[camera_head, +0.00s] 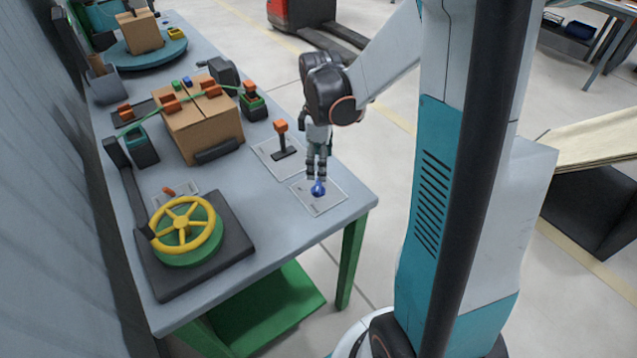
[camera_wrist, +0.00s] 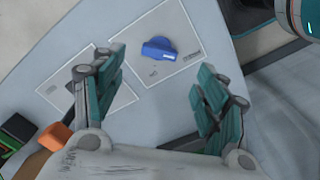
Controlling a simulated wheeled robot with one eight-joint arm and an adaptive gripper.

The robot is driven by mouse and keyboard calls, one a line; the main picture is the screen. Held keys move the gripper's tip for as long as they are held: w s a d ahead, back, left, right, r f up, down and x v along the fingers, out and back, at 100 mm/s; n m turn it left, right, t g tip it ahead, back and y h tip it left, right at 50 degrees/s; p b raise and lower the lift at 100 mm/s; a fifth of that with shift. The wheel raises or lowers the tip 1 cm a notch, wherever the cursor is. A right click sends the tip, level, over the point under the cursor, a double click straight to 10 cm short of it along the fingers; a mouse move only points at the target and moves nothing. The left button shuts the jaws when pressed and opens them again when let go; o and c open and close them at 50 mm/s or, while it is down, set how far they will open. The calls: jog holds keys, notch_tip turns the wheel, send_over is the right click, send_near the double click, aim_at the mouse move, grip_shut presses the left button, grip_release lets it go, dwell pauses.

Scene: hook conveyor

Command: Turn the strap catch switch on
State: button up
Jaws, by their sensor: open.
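A blue rotary knob (camera_head: 318,188) sits on a white labelled plate (camera_head: 330,203) near the right front corner of the table. It also shows in the wrist view as a blue knob (camera_wrist: 158,49) with a raised grip; its label is too small to read. My gripper (camera_head: 317,174) points down just above the knob, on its far side in the head view. In the wrist view my gripper (camera_wrist: 160,68) has its fingers spread, with the knob ahead between them and nothing held. Contact with the knob cannot be told.
An orange-handled lever (camera_head: 281,128) stands on another plate beside the knob. A yellow handwheel (camera_head: 185,226) is at the front left. A cardboard box (camera_head: 203,125) with a green strap and orange clips sits mid-table. The table edge is close to the knob.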

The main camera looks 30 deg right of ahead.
aim_at(320, 185)
notch_tip(320, 185, down, 8)
jog(key=shift+f+b, duration=0.25)
jog(key=shift+b, duration=1)
jog(key=c, duration=1.1)
